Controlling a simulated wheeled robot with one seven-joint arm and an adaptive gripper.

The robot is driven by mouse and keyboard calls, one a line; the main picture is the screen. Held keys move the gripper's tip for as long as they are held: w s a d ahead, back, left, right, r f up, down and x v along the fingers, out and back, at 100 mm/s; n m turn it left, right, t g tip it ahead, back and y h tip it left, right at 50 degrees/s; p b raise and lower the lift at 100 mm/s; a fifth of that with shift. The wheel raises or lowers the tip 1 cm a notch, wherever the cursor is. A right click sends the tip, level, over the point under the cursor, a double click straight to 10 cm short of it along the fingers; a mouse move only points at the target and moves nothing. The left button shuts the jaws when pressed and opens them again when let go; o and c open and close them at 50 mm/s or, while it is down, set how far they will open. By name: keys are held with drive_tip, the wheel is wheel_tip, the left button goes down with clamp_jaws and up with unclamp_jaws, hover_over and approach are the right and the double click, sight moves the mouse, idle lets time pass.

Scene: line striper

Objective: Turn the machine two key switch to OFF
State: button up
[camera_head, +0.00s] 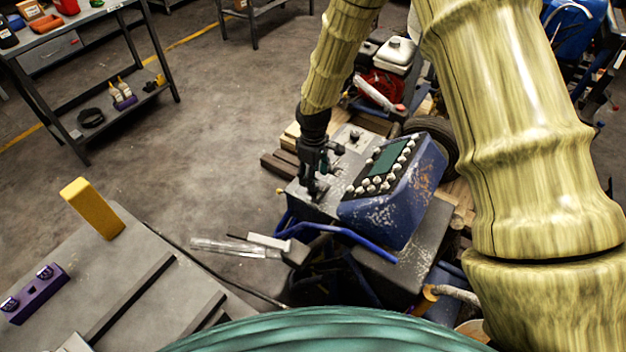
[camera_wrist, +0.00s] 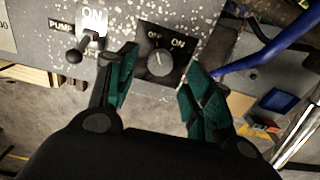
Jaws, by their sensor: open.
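A rotary switch (camera_wrist: 160,63) with a round grey knob on a dark plate shows in the wrist view, with OFF marked at its upper left and ON at its upper right. The white pointer line on the knob looks close to upright; I cannot tell exactly which mark it points to. My gripper (camera_wrist: 158,88) is open, with its two green-padded fingers on either side of the knob and nothing held. In the head view my gripper (camera_head: 318,188) is over the left part of the blue machine's grey panel (camera_head: 345,160), where it hides the switch.
A PUMP toggle lever (camera_wrist: 85,42) with an ON label stands left of the switch. In the head view, the console with knobs and a green screen (camera_head: 385,160) is close to my gripper's right. A blue tube frame (camera_head: 345,232) runs in front.

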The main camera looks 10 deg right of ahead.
wheel_tip(320, 180, up, 8)
drive_tip(key=shift+r, duration=0.2)
idle(0.6)
